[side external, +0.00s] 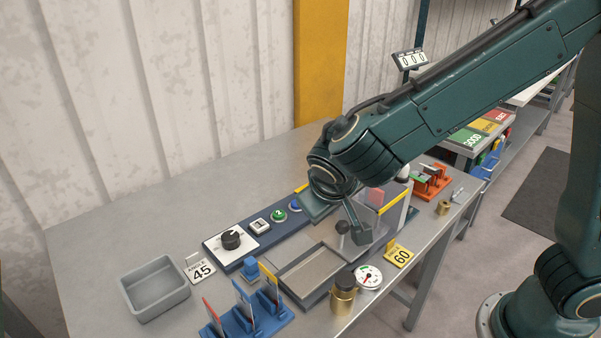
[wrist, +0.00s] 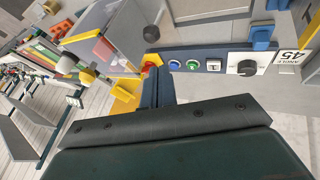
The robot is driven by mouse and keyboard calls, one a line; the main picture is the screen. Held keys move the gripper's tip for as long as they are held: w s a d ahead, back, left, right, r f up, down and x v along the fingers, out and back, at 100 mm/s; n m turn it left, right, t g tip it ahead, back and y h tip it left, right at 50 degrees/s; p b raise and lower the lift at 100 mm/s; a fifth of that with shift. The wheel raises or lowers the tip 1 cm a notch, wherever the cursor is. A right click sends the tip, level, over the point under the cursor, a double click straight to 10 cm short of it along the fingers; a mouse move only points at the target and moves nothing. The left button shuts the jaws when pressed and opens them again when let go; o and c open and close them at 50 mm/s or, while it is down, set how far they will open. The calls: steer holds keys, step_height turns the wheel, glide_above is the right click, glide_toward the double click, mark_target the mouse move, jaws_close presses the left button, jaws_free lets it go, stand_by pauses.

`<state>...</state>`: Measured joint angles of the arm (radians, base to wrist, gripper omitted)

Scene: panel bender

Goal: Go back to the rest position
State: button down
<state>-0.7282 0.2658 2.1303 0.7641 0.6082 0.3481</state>
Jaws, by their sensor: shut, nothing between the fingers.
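My gripper (wrist: 157,86) is shut and empty; its fingers show side by side in the wrist view. They point at the end of the control strip (wrist: 228,63), close to a red and yellow part (wrist: 150,62); I cannot tell whether they touch it. In the side view the wrist hangs over the strip's far right end, beside the bender, and the fingertips are hidden. The strip carries a black dial (side external: 231,239), a white switch (side external: 260,226), a green button (side external: 279,215) and a blue button (side external: 295,205).
The bender's clear guard (side external: 398,205) and grey tray (side external: 312,275) stand close by. A brass pot (side external: 344,292), a gauge (side external: 368,277), a blue rack (side external: 246,318) and a grey bin (side external: 154,287) sit in front. The bench's back left is clear.

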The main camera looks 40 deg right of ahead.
steer(key=s+d+r+y, duration=0.3)
steer(key=s+d+r, duration=0.4)
steer(key=d, duration=0.1)
steer(key=s+d+r+n+t+y, duration=0.1)
steer(key=s+d+r+y, duration=0.1)
steer(key=s, duration=0.9)
steer(key=shift+d+r, duration=0.5)
steer(key=shift+d, duration=0.1)
